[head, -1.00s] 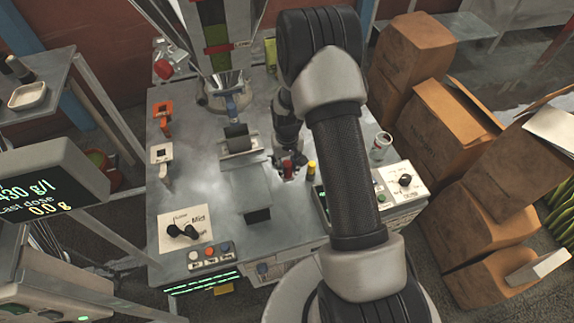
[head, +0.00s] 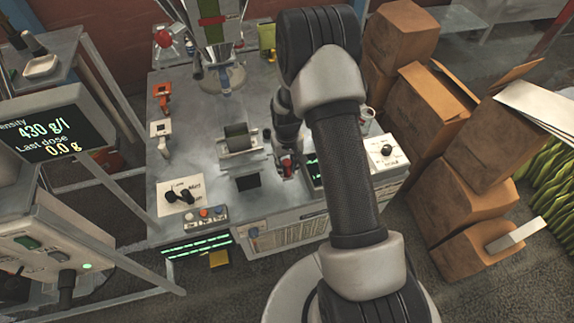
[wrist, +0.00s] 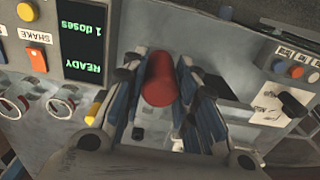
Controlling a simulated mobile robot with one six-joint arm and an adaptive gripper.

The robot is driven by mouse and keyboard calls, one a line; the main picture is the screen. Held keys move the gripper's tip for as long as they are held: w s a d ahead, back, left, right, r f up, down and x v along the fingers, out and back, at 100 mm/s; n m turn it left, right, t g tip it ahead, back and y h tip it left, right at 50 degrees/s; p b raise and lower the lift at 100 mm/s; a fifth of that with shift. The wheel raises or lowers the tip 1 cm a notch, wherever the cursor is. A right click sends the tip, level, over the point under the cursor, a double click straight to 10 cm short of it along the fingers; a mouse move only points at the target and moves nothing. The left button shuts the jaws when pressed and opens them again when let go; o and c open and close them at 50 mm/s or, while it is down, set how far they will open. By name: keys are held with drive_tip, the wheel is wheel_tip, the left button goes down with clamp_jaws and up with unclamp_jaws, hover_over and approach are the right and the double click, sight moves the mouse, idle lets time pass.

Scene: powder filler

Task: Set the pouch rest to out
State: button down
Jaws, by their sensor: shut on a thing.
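My gripper (head: 286,168) is shut on a red handle, seen in the wrist view as a red cylinder (wrist: 158,82) between the two fingers (wrist: 159,65). In the head view the handle is mostly hidden by my gripper. The likely pouch rest, a pale cradle (head: 240,151) with a dark rounded piece (head: 237,133) above it, is just left of my gripper. It stands forward of the filler spout (head: 224,77), toward the front of the machine top. The link between handle and cradle is hidden.
A dark opening (head: 247,182) lies in front of the cradle. A dial panel (head: 182,192) and coloured buttons (head: 204,213) sit at front left. A display (wrist: 82,42) reads READY, 1 doses. Stacked cardboard boxes (head: 449,170) stand at right, a density display (head: 45,130) at left.

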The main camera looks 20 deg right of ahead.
drive_tip(key=c, duration=1.3)
unclamp_jaws()
drive_tip(key=shift+s, duration=0.2)
wheel_tip(320, 180, up, 12)
